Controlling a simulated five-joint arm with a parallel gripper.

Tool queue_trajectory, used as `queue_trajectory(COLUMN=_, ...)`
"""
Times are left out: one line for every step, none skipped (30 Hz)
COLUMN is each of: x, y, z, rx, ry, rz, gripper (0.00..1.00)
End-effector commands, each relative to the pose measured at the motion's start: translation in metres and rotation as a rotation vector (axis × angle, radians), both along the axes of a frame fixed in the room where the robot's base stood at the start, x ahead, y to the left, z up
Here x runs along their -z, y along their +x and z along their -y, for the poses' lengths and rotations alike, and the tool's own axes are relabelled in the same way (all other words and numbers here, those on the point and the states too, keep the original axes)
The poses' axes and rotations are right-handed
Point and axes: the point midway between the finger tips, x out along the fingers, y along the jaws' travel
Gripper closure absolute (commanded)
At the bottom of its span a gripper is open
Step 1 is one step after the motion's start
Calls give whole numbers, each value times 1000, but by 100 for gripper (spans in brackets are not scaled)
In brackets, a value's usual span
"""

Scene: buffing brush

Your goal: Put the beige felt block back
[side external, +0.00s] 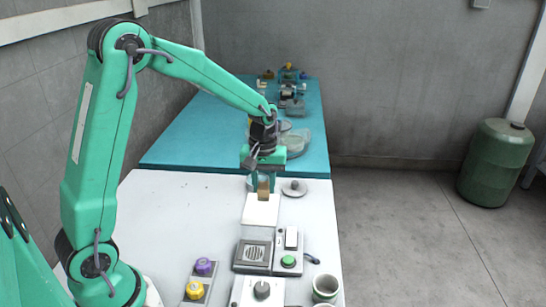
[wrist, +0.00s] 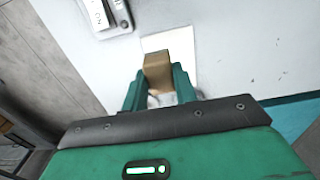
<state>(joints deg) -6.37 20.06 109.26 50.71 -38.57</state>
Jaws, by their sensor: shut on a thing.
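The beige felt block (wrist: 157,70) is brown-tan and held between the two green fingers of my gripper (wrist: 158,82) in the wrist view. My gripper (side external: 262,181) is shut on it and points down over the white table in the side view, where the block (side external: 263,190) shows upright below the fingers. A flat white square pad (side external: 261,211) lies under and in front of the block. The block's lower end overlaps the pad's far edge in the side view. I cannot tell whether it touches the pad.
A grey knobbed lid (side external: 294,188) lies just right of the block. Nearer are a grille box (side external: 253,251), a green-button panel (side external: 288,262), purple (side external: 204,266) and yellow (side external: 194,289) knobs, and a mug (side external: 325,289). A teal table (side external: 190,140) with clutter stands behind. Left of the pad is clear.

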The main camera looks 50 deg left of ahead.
Motion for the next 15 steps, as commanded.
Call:
queue_trajectory(x=-1, y=4, z=8, rx=5, ry=0, rz=0, gripper=95)
queue_trajectory(x=-3, y=6, z=13, rx=6, ry=0, rz=1, gripper=95)
queue_trajectory(x=-4, y=10, z=20, rx=6, ry=0, rz=1, gripper=95)
queue_trajectory(x=-5, y=12, z=27, rx=7, ry=0, rz=1, gripper=95)
queue_trajectory(x=-6, y=15, z=33, rx=6, ry=0, rz=1, gripper=95)
queue_trajectory(x=-8, y=18, z=42, rx=7, ry=0, rz=1, gripper=95)
queue_trajectory(x=-9, y=20, z=49, rx=7, ry=0, rz=0, gripper=95)
queue_trajectory(x=-10, y=23, z=56, rx=7, ry=0, rz=1, gripper=95)
queue_trajectory(x=-12, y=25, z=66, rx=7, ry=0, rz=1, gripper=95)
queue_trajectory(x=-13, y=27, z=73, rx=6, ry=0, rz=1, gripper=95)
queue_trajectory(x=-15, y=29, z=80, rx=7, ry=0, rz=1, gripper=95)
queue_trajectory(x=-16, y=31, z=89, rx=5, ry=0, rz=1, gripper=95)
queue_trajectory(x=-17, y=32, z=95, rx=6, ry=0, rz=1, gripper=95)
queue_trajectory(x=-18, y=34, z=101, rx=5, ry=0, rz=1, gripper=95)
queue_trajectory(x=-19, y=35, z=108, rx=5, ry=0, rz=0, gripper=95)
